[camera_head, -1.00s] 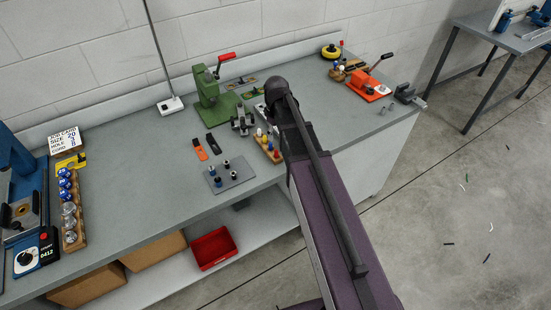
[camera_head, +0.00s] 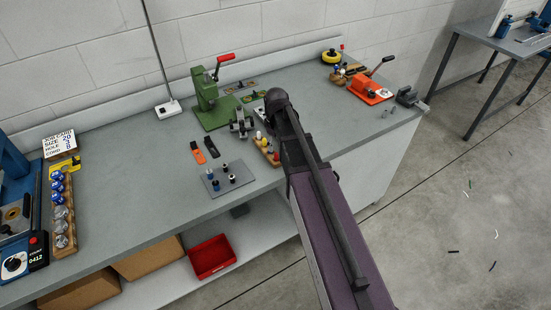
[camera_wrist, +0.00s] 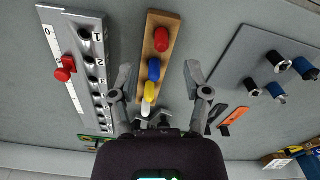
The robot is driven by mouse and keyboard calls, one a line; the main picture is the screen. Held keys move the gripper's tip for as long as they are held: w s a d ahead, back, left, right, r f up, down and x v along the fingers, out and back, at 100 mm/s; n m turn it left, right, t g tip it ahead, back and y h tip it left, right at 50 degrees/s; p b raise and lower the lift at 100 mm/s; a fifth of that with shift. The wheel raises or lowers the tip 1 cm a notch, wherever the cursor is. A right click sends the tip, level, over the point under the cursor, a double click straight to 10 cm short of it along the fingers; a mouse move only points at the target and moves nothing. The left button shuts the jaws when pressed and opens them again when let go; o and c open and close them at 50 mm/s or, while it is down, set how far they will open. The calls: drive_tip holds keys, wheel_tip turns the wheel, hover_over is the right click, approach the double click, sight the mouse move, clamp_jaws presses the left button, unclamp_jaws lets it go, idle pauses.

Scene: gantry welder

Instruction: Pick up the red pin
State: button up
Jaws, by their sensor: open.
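The red pin (camera_wrist: 161,38) stands in a narrow wooden rack (camera_wrist: 146,62), at the end of a row with a blue pin (camera_wrist: 154,70), a yellow pin (camera_wrist: 149,92) and a white pin. In the head view the red pin (camera_head: 276,156) is at the near end of the rack, just left of my arm. My gripper (camera_wrist: 159,73) is open and empty in the wrist view. Its fingertips appear on either side of the rack, nearest the blue pin in the picture, with the red pin beyond them. Height above the pins is hard to tell.
A numbered metal plate (camera_wrist: 96,72) with a red knob (camera_wrist: 65,69) lies beside the rack. A grey plate (camera_head: 229,179) with several dark and blue pegs is on its other side. A green press (camera_head: 209,105) stands behind. Orange and black tags (camera_head: 197,154) lie nearby.

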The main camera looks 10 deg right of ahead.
sight(276, 153)
drive_tip(key=shift+f, duration=0.1)
drive_tip(key=shift+s+f+b, duration=0.15)
drive_tip(key=shift+f+b, duration=1.1)
drive_tip(key=shift+b, duration=0.05)
drive_tip(key=shift+s+f+b, duration=0.1)
drive_tip(key=shift+f+b, duration=1.15)
drive_tip(key=shift+b, duration=0.05)
clamp_jaws()
